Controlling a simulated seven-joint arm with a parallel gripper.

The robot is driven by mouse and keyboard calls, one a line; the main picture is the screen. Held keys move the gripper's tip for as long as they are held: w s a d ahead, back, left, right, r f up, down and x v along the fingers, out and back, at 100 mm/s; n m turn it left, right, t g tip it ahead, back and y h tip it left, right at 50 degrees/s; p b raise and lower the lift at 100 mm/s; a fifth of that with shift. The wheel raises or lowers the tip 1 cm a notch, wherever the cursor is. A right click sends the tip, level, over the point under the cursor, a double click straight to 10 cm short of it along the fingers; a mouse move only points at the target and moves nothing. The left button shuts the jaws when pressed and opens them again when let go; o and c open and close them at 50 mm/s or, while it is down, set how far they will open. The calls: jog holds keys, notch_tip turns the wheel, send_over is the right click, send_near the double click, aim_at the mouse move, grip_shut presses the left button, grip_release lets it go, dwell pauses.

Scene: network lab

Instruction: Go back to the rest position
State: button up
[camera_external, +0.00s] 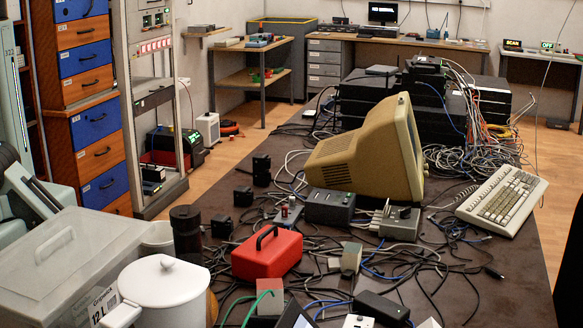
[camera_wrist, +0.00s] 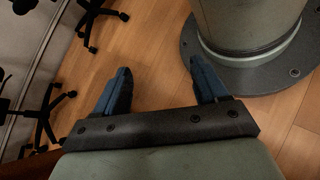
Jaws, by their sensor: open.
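My gripper (camera_wrist: 162,85) shows in the wrist view, with its two blue fingers spread well apart. It is open, and nothing is between the fingers. It points down over a bare wooden floor (camera_wrist: 155,55). I cannot clearly make out my gripper in the external view.
In the external view a long dark table (camera_external: 527,262) is crowded with cables, a tilted beige monitor (camera_external: 352,150), a keyboard (camera_external: 503,200), a red box (camera_external: 267,254) and a white pot (camera_external: 165,285). Black chair bases (camera_wrist: 45,118) stand at the left in the wrist view.

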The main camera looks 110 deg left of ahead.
jog(key=s+d+r+m+t+y, duration=0.1)
jog(key=s+d+r+m+y, duration=0.1)
jog(key=s+y, duration=0.4)
jog(key=shift+s+d+r+m+y, duration=0.35)
jog(key=shift+r+m+y, duration=0.55)
jog(key=shift+m+y, duration=0.55)
